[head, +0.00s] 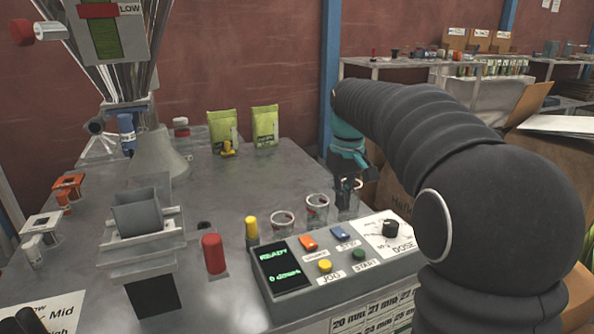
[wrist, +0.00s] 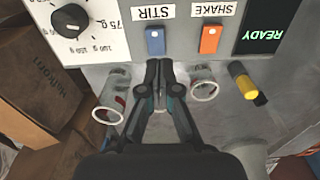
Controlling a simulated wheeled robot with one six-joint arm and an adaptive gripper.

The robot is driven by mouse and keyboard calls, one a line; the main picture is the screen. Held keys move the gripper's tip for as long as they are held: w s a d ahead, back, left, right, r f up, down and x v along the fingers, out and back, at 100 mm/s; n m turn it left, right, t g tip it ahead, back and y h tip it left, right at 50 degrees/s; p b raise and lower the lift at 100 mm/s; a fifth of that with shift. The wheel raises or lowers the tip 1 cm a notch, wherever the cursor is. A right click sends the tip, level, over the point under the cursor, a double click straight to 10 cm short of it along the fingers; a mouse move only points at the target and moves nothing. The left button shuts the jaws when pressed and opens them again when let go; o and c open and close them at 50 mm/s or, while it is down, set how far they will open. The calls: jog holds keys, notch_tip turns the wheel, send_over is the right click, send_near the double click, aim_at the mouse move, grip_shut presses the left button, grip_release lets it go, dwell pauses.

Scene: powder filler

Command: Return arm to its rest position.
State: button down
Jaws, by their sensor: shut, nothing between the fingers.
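My arm reaches in from the right in the head view, its dark sleeved links filling much of the right side. My gripper (head: 346,186) hangs fingers down behind the control panel (head: 335,274), near the row of clear cups. In the wrist view my gripper (wrist: 160,72) is shut and empty, its fingertips together by the panel's edge, near the blue STIR switch (wrist: 155,41). One clear cup (wrist: 110,98) lies to the left of the fingers and another cup (wrist: 204,88) to the right. The gripper partly hides a cup in the head view.
The panel display (head: 279,266) reads READY and 0 doses. A red cylinder (head: 213,254) and a yellow one (head: 251,229) stand left of the panel. Two green pouches (head: 265,126) stand at the back. Cardboard boxes (head: 396,190) are right of the table. The filler (head: 140,222) stands left.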

jog(key=s+m+t, duration=0.2)
jog(key=s+t, duration=0.1)
jog(key=s, duration=1.2)
jog(key=s+f+t, duration=0.1)
jog(key=s+f, duration=0.2)
jog(key=s, duration=0.3)
jog(key=s+f+m+t, duration=0.1)
jog(key=s+f, duration=0.2)
jog(key=s, duration=0.3)
jog(key=shift+s+f, duration=0.4)
jog(key=shift+a, duration=0.15)
